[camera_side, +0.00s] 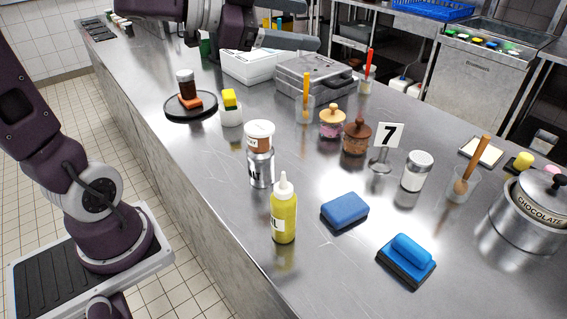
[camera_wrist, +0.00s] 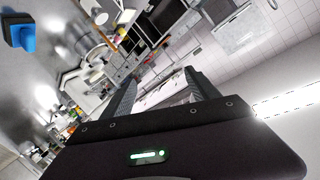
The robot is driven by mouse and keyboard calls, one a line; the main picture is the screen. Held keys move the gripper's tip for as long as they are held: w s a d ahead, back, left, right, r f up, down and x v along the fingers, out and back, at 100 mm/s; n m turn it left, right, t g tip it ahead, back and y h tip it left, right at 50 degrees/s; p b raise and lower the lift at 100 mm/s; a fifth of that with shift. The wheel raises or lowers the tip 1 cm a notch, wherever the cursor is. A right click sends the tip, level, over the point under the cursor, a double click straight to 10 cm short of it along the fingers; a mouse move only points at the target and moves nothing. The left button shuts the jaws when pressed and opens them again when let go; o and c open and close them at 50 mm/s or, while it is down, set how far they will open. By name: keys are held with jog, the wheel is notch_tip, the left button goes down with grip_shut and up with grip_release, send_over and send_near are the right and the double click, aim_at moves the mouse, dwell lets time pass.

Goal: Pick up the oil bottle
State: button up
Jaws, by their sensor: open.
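The oil bottle (camera_side: 284,214) is a yellow squeeze bottle with a white nozzle cap. It stands upright near the counter's front edge, at the lower middle of the side view. I cannot make it out in the wrist view. My gripper (camera_side: 312,32) is at the top of the side view, well above the counter and far behind the bottle. In the wrist view its two fingers (camera_wrist: 160,84) are spread apart with nothing between them.
A silver shaker with a brown-and-white jar (camera_side: 259,140) on top stands just behind the bottle. A blue sponge (camera_side: 345,210) and a blue scrubber (camera_side: 408,258) lie to its right. A number 7 sign (camera_side: 388,136) and a salt jar (camera_side: 417,172) stand farther back.

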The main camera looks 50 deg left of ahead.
aim_at(294, 227)
jog(key=s+d+f+m+g+h, duration=0.45)
jog(key=s+f+g+h, duration=0.25)
jog(key=s+g, duration=0.3)
jog(key=shift+n+t+h, duration=0.25)
jog(key=shift+t+h, duration=0.05)
jog(key=shift+t, duration=0.2)
jog(key=f, duration=0.8)
jog(key=s+f, duration=0.1)
jog(key=f, duration=0.6)
jog(key=d+f, duration=0.1)
jog(key=f, duration=0.7)
jog(key=shift+s+d+f, duration=0.1)
jog(key=shift+s+f, duration=0.25)
jog(key=shift+s, duration=0.05)
jog(key=shift+w+d+f, duration=0.1)
jog(key=shift+d+f, duration=0.15)
jog(key=x, duration=0.6)
jog(key=shift+w+d+f, duration=0.1)
jog(key=shift+w+d, duration=0.05)
jog(key=shift+w, duration=0.15)
grip_shut()
